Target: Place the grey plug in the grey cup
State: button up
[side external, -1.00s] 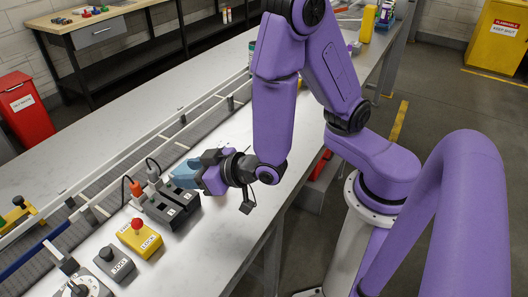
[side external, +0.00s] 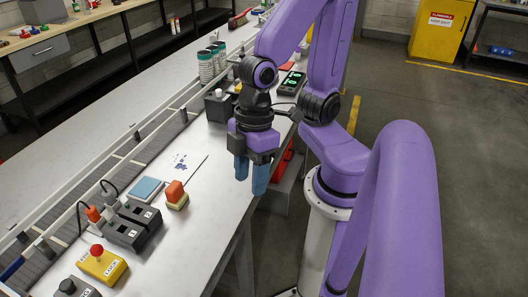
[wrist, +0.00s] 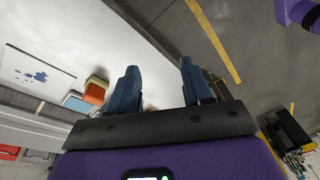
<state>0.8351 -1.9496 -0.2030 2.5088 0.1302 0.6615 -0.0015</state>
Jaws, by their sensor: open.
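A light grey plug (side external: 110,196) with a black cable stands at the back of the dark grey socket blocks (side external: 127,232), beside an orange plug (side external: 94,214), in the side external view. Its lower end is partly hidden by the blocks, so I cannot tell how it is seated. I cannot clearly pick out a grey cup. My gripper (side external: 249,178) points down near the table's right edge, well to the right of the plug. Its two blue fingers are apart with nothing between them. They also show open and empty in the wrist view (wrist: 159,78).
An orange-topped block (side external: 175,195), a blue pad (side external: 146,189) and a printed sheet (side external: 180,166) lie between my gripper and the plugs. A yellow box with a red knob (side external: 102,264) stands in front. Cans (side external: 208,66) stand behind. The conveyor rail runs along the left.

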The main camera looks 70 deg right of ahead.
jog(key=shift+n+h, duration=0.5)
jog(key=shift+h, duration=0.4)
jog(key=d, duration=0.1)
jog(key=d+r, duration=0.1)
jog(key=d, duration=0.3)
jog(key=shift+s+d+r, duration=0.1)
jog(key=shift+s+r, duration=0.2)
jog(key=shift+s, duration=0.1)
